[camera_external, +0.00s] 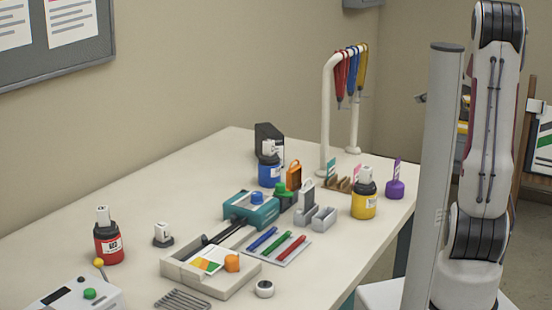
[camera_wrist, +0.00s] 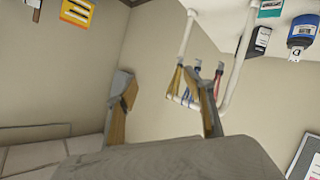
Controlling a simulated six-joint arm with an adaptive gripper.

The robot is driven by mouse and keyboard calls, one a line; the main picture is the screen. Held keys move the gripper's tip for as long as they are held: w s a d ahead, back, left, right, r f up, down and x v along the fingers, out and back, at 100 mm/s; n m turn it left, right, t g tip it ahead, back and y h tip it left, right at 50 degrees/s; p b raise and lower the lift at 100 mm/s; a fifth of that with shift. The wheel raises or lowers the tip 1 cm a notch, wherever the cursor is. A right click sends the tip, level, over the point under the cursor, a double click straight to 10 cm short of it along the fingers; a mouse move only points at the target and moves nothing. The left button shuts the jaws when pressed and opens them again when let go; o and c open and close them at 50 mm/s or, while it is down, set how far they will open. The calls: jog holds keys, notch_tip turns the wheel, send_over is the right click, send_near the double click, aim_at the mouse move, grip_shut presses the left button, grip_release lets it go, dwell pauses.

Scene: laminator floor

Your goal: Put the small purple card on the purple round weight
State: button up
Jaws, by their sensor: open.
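A purple round weight (camera_external: 395,190) stands near the table's right edge, beyond the yellow bottle. A small upright purple card (camera_external: 397,170) shows directly above it and appears to stand on its top; I cannot tell how it is held. My gripper (camera_wrist: 163,88) shows only in the wrist view, its two fingers wide apart with nothing between them. It faces the wall and the hanging tools, away from the card. Neither the purple card nor the purple weight can be made out in the wrist view.
A wooden rack (camera_external: 340,184) with cards and a yellow bottle (camera_external: 364,200) stand left of the weight. A white stand (camera_external: 326,120) with hanging tools rises behind; it also shows in the wrist view (camera_wrist: 188,38). A blue bottle (camera_external: 269,173) stands further left.

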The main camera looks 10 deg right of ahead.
jog(key=s+a+r+m+g+h, duration=0.1)
jog(key=s+a+m+h, duration=0.1)
jog(key=s, duration=0.4)
jog(key=s+a+r+m+g+h, duration=0.1)
jog(key=s+a+r+m, duration=0.1)
jog(key=s, duration=0.4)
jog(key=s+a+f+g+y, duration=0.2)
jog(key=s+a+f+g, duration=0.1)
jog(key=s+a, duration=0.5)
jog(key=s+a+f+g+y, duration=0.2)
jog(key=s+a+f, duration=0.4)
jog(key=s, duration=0.8)
jog(key=shift+a+f+m+g, duration=0.3)
jog(key=shift+a+g, duration=0.1)
jog(key=shift+a, duration=0.45)
jog(key=shift+s, duration=0.1)
